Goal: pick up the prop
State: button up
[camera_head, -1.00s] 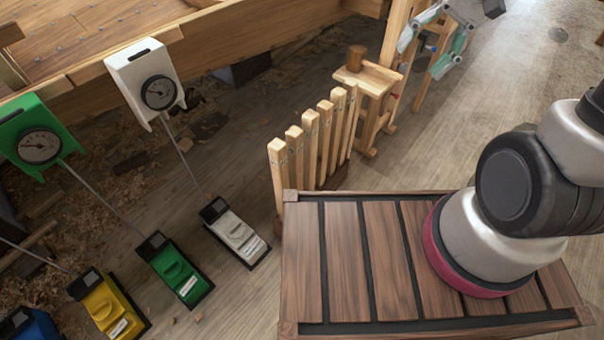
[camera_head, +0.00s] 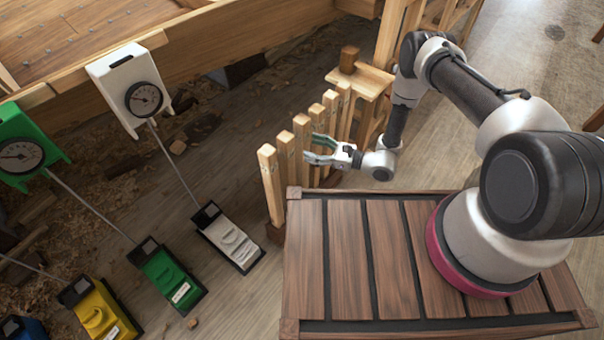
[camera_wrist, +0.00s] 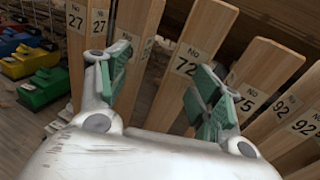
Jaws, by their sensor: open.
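The props are upright pale wooden boards standing in a row in a low rack in the head view, the nearest prop (camera_head: 269,180) at the left end. My gripper (camera_head: 313,149) is open beside the middle of this row, its green-padded fingers pointing left at the boards. In the wrist view my open gripper (camera_wrist: 161,66) has a board marked 72 (camera_wrist: 188,62) in front of and between its fingers. A board marked 75 (camera_wrist: 268,75) stands behind the right finger. Further boards marked 27 (camera_wrist: 85,45) and 92 (camera_wrist: 300,105) stand at either side. Contact cannot be told.
A wooden stool-like stand with a mallet (camera_head: 349,60) stands behind the row. My slatted deck (camera_head: 345,250) lies in front. The wooden hull (camera_head: 200,60) runs along the back.

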aim_at(302, 151)
notch_tip(302, 151, down, 8)
jog(key=w+d+m+t+h, duration=0.1)
jog(key=m+t+h, duration=0.1)
jog(key=m+t, duration=0.25)
jog(key=shift+n+t, duration=0.25)
jog(key=x, duration=0.7)
jog(key=shift+w+f, duration=0.25)
grip_shut()
